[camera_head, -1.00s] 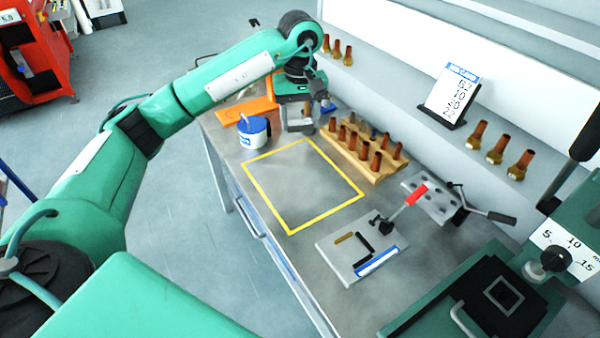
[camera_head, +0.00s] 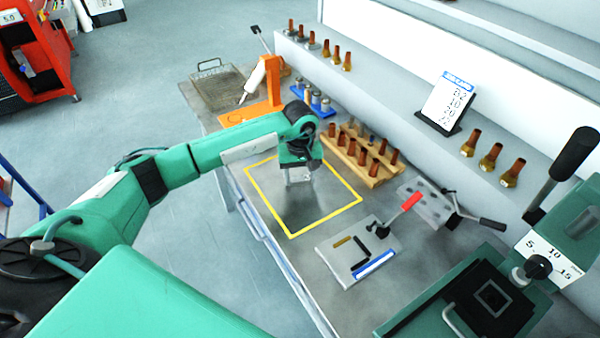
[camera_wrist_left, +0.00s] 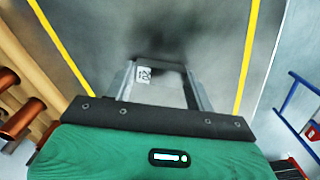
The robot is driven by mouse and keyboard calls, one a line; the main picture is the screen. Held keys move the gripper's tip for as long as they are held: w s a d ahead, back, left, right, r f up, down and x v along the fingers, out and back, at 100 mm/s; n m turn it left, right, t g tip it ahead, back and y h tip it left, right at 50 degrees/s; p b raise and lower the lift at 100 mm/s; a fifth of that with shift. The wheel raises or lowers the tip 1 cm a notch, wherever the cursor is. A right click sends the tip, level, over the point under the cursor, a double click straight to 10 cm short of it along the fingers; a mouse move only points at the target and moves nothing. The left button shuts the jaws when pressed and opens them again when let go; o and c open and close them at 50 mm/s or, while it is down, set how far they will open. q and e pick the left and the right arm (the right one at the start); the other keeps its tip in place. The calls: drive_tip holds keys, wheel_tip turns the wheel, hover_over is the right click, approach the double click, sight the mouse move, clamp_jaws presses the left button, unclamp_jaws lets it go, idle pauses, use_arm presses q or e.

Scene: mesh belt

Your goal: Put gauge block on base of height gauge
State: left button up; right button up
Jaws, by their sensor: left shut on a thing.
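My left gripper (camera_head: 299,178) is above the yellow-outlined area of the bench. In the left wrist view the gripper (camera_wrist_left: 160,92) is shut on a small grey block with a printed label, which looks like the gauge block (camera_wrist_left: 145,74). In the head view the block is too small to make out. My right gripper is not in view.
A wooden rack (camera_head: 372,179) of brown-topped pieces stands behind. An orange stand (camera_head: 272,82) and wire basket (camera_head: 215,88) are farther left. The yellow outline (camera_head: 325,218) encloses clear bench.

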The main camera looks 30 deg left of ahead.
use_arm(q)
drive_tip(key=shift+f+b, duration=0.15)
drive_tip(key=shift+b, duration=0.15)
drive_tip(key=o, duration=1.1)
